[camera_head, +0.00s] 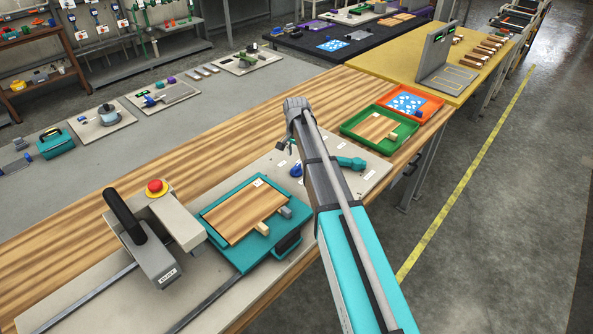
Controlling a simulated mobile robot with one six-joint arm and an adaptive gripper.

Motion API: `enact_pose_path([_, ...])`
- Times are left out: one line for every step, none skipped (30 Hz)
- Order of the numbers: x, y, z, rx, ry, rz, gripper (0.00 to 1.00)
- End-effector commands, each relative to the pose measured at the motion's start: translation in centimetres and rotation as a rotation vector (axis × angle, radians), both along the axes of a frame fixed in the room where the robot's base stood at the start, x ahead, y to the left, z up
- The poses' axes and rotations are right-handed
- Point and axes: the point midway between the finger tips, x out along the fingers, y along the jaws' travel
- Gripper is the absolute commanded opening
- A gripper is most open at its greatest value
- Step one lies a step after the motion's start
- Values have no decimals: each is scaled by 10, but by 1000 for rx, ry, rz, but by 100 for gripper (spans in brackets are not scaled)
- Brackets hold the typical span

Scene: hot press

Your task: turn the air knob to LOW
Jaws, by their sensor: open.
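My arm reaches up from the lower right across the workbench (250,110), and its far joint hangs over a grey board (270,171).
A press unit with a black handle (124,216) and a red button (156,187) stands left on rails. A teal tray (240,261) holds a wooden board (245,214). A green tray (351,126) and an orange tray (424,94) lie behind. Bare wood lies left of my arm's far end.

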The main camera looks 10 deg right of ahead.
Motion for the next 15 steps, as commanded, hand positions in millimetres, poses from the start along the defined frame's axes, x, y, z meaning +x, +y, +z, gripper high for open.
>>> enact_pose_path([0, 0, -8, 0, 0, 0, 60])
enact_pose_path([0, 0, -11, 0, 0, 0, 60])
enact_pose_path([0, 0, -14, 0, 0, 0, 60])
enact_pose_path([0, 0, -16, 0, 0, 0, 60])
enact_pose_path([0, 0, -18, 0, 0, 0, 60])
enact_pose_path([0, 0, -21, 0, 0, 0, 60])
enact_pose_path([0, 0, -23, 0, 0, 0, 60])
enact_pose_path([0, 0, -26, 0, 0, 0, 60])
enact_pose_path([0, 0, -29, 0, 0, 0, 60])
enact_pose_path([0, 0, -31, 0, 0, 0, 60])
enact_pose_path([0, 0, -33, 0, 0, 0, 60])
enact_pose_path([0, 0, -36, 0, 0, 0, 60])
enact_pose_path([0, 0, -39, 0, 0, 0, 60])
enact_pose_path([0, 0, -41, 0, 0, 0, 60])
enact_pose_path([0, 0, -44, 0, 0, 0, 60])
